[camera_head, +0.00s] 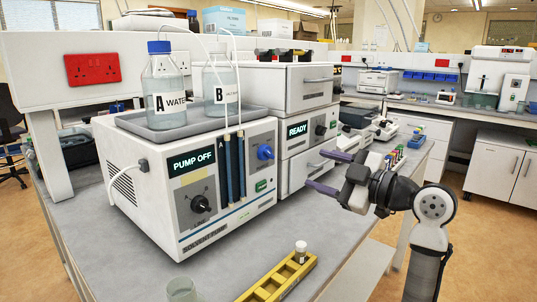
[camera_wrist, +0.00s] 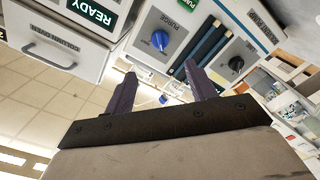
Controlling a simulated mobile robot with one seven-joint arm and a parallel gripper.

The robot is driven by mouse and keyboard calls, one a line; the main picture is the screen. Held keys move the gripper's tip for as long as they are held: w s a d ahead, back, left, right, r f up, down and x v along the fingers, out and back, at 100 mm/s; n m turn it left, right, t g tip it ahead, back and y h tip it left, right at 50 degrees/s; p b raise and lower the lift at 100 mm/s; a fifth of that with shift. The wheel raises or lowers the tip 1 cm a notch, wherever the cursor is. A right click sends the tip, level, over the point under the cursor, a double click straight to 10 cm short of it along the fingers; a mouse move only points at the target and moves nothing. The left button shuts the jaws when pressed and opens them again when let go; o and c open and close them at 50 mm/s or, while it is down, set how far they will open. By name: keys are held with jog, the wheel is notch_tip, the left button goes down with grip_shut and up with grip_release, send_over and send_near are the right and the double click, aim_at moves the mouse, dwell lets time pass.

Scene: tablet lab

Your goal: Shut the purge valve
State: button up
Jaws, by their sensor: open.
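The purge valve is a blue knob (camera_head: 265,152) on the right side of the solvent pump's (camera_head: 180,220) white front panel. In the wrist view, the knob (camera_wrist: 160,40) sits on a grey plate by the word PURGE, beyond and between my fingertips. I cannot tell clearly which mark it points at. My gripper (camera_head: 328,171) is open and empty, to the right of the knob and apart from it. Its two purple fingers point left towards the pump; in the wrist view, the gripper (camera_wrist: 163,80) shows both fingers spread. The pump's display reads PUMP OFF.
A black knob (camera_head: 200,203) and green button (camera_head: 262,185) share the panel. Bottles A (camera_head: 167,88) and B (camera_head: 219,83) stand in a tray on top, with tubes running down the front. A white stacked unit (camera_head: 305,130) reads READY. A yellow vial rack (camera_head: 278,280) lies in front.

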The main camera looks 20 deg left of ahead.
aim_at(271, 154)
jog(key=p+x, duration=0.2)
jog(key=x, duration=1.1)
jog(key=shift+a+p, duration=0.2)
jog(key=shift+p, duration=0.2)
jog(key=shift+c, duration=0.5)
jog(key=c, duration=0.9)
